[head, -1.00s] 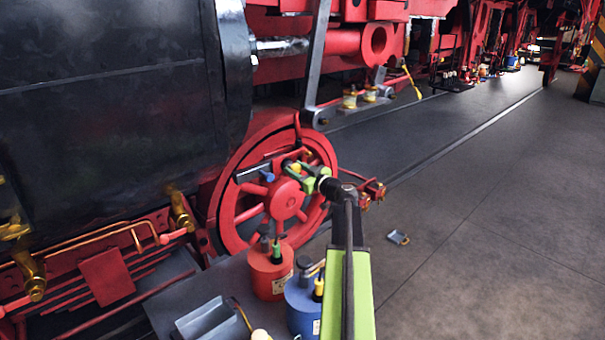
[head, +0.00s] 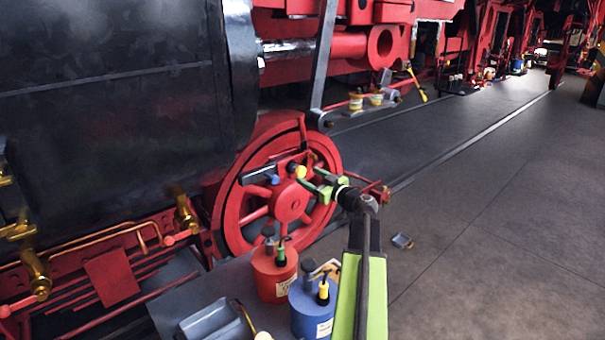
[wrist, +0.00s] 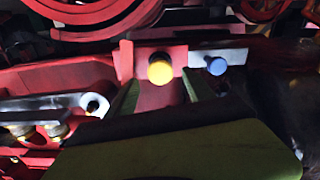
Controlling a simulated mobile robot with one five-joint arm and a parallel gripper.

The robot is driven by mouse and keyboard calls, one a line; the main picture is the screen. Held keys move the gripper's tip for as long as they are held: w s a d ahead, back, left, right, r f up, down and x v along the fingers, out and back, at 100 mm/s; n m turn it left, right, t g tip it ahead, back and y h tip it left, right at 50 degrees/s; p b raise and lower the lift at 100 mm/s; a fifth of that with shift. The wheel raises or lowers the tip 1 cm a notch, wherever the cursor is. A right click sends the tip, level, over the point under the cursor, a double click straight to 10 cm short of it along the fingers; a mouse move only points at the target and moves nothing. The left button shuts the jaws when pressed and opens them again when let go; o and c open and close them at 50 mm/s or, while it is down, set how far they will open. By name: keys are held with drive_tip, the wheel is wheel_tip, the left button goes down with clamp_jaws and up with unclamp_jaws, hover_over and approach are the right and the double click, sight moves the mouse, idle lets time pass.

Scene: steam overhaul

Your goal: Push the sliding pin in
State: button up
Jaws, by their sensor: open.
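A yellow round-headed pin (head: 300,171) and a blue round-headed pin (head: 275,179) sit near the hub of the red spoked wheel (head: 236,222). I cannot tell for sure which one is the sliding pin. In the wrist view the yellow head (wrist: 160,70) lies ahead of my open gripper (wrist: 161,92), between the lines of its two fingers, on a red block. The blue head (wrist: 217,65) is to its right, on a pale bar. In the head view my gripper (head: 322,184) is just right of the yellow head, apparently apart from it and empty.
A red can (head: 274,275) and a blue can (head: 312,310) stand below the wheel, left of my arm. A grey tray (head: 212,321) is beside them.

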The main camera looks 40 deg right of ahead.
drive_tip(key=s, duration=1.1)
drive_tip(key=shift+s+a, duration=0.4)
drive_tip(key=shift+a, duration=0.05)
drive_tip(key=w+a+f+g+y, duration=0.25)
drive_tip(key=w+a+f, duration=0.2)
drive_tip(key=a, duration=0.55)
drive_tip(key=w+a+f+n+g+y, duration=0.15)
drive_tip(key=w+a+f+g, duration=0.3)
drive_tip(key=a, duration=0.65)
drive_tip(key=w+a+f+g+y, duration=0.25)
drive_tip(key=w+a+f, duration=0.2)
drive_tip(key=a, duration=0.55)
drive_tip(key=s+a+f+g+h, duration=0.1)
drive_tip(key=s+a+f+g, duration=0.1)
drive_tip(key=a, duration=0.5)
drive_tip(key=s+a+f+m+g+h, duration=0.1)
drive_tip(key=s+a+f+g+h, duration=0.1)
drive_tip(key=a+f, duration=0.3)
drive_tip(key=s+a+f+m+g+h, duration=0.1)
drive_tip(key=s+a+f+g+h, duration=0.1)
drive_tip(key=a, duration=0.9)
drive_tip(key=shift+s+f+g, duration=0.7)
drive_tip(key=shift+s+g, duration=0.3)
drive_tip(key=shift+g, duration=0.25)
